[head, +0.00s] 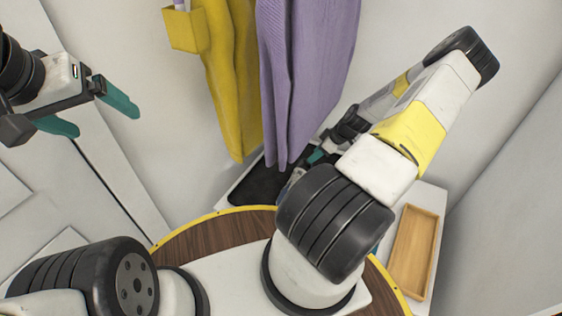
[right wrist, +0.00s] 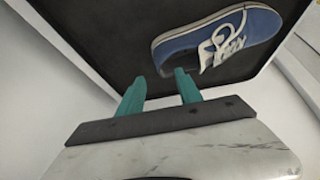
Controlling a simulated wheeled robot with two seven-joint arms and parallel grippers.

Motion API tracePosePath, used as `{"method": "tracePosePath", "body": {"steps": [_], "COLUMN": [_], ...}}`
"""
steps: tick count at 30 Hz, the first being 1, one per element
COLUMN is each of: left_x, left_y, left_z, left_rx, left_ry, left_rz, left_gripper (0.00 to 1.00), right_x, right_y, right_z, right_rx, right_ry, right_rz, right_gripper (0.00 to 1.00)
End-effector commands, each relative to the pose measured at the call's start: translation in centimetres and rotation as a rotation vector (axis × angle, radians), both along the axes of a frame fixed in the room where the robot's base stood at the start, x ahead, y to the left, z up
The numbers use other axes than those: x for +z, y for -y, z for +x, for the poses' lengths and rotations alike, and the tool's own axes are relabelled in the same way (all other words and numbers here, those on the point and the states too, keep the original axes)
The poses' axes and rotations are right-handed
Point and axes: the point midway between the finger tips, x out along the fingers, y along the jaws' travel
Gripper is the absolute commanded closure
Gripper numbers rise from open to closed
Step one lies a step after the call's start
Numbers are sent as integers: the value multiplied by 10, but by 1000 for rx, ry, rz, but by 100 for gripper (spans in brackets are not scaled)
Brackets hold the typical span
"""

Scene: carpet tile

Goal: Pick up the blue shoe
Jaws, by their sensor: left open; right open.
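The blue shoe (right wrist: 237,42) has white laces and a white sole edge. It lies on a black tray (right wrist: 125,40) with a pale rim in the right wrist view. My right gripper (right wrist: 160,90) is open, its two teal fingers pointing toward the tray just short of the shoe, with nothing between them. In the head view my right arm hides most of the right gripper (head: 316,156), and the shoe cannot be made out clearly there. The tray shows in part in the head view (head: 245,185). My left gripper (head: 95,118) is open and empty at the upper left, away from the tray.
Yellow (head: 225,80) and purple (head: 300,70) garments hang above the tray close to my right arm. A wooden tray (head: 414,250) sits on a white surface at the right. A round wooden top with a yellow edge (head: 225,212) is below. White walls stand on both sides.

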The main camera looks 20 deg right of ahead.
Motion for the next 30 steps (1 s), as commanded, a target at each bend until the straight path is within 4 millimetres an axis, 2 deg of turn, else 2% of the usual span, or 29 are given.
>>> {"method": "tracePosePath", "body": {"steps": [6, 9, 18, 24, 25, 30], "left_x": [0, 0, 0, 0, 0, 0], "left_y": [0, 0, 0, 0, 0, 0], "left_z": [0, 0, 0, 0, 0, 0], "left_rx": [0, 0, 0, 0, 0, 0], "left_ry": [0, 0, 0, 0, 0, 0], "left_rz": [0, 0, 0, 0, 0, 0], "left_gripper": [10, 10, 10, 10, 10, 10], "right_x": [-31, -40, -44, -44, -44, -44], "right_y": [-11, -13, -14, -14, -14, -14], "right_z": [8, 12, 14, 14, 14, 14], "right_rx": [1, 0, 0, 0, 0, 0], "right_ry": [-2, -1, 0, 0, 0, 0], "right_rz": [2, 1, -1, -1, 0, 0], "right_gripper": [58, 58, 58, 97, 100, 100]}}
